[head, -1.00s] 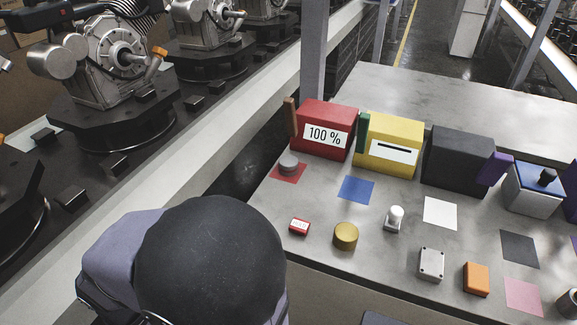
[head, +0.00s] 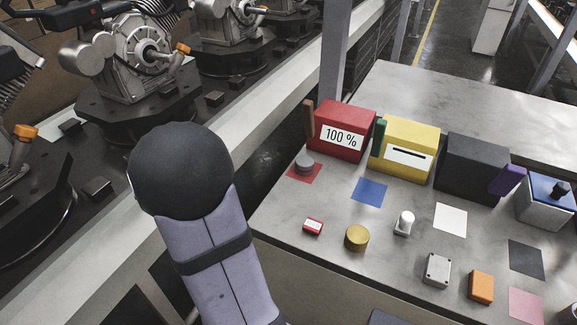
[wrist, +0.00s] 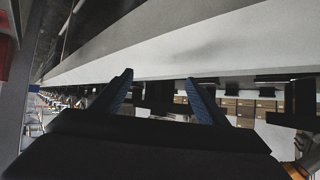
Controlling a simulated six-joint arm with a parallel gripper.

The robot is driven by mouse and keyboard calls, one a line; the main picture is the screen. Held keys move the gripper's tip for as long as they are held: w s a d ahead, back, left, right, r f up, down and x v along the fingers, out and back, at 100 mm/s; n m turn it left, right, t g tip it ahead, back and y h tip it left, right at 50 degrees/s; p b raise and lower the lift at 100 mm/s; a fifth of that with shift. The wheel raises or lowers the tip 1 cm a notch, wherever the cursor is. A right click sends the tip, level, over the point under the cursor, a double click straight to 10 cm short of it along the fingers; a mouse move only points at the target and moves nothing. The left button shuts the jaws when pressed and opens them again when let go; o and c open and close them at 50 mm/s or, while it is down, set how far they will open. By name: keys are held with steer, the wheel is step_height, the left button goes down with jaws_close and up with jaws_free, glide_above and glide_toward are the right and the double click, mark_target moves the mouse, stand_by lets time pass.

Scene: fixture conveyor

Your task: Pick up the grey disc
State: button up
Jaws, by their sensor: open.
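The grey disc (head: 304,162) sits on the red square (head: 312,177) at the left of the table, in front of the red box. My arm shows at the left of the head view, away from the table and over the conveyor side; my gripper is not visible there. In the wrist view my gripper (wrist: 159,88) shows two blue-padded fingers spread apart with nothing between them. The disc is not visible in the wrist view.
The red box (head: 343,130), yellow box (head: 406,150) and black box (head: 470,168) stand behind the disc. Engines (head: 135,55) stand on the conveyor at left.

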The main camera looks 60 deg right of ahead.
steer(key=s+d+f+m+g+h, duration=0.3)
steer(key=s+d+m+g+h, duration=0.15)
steer(key=s+d, duration=0.6)
steer(key=m+g+h, duration=0.1)
steer(key=m+g, duration=0.4)
glide_toward(301, 164)
steer(key=b+x, duration=0.1)
steer(key=x, duration=0.2)
steer(key=shift+f, duration=0.2)
steer(key=shift+p+x, duration=0.8)
steer(key=shift+x, duration=2.85)
steer(key=shift+s, duration=0.1)
steer(key=shift+c, duration=0.3)
steer(key=shift+r, duration=0.1)
steer(key=c, duration=1.4)
steer(key=shift+r, duration=0.1)
step_height(301, 164, up, 10)
steer(key=shift+f, duration=0.1)
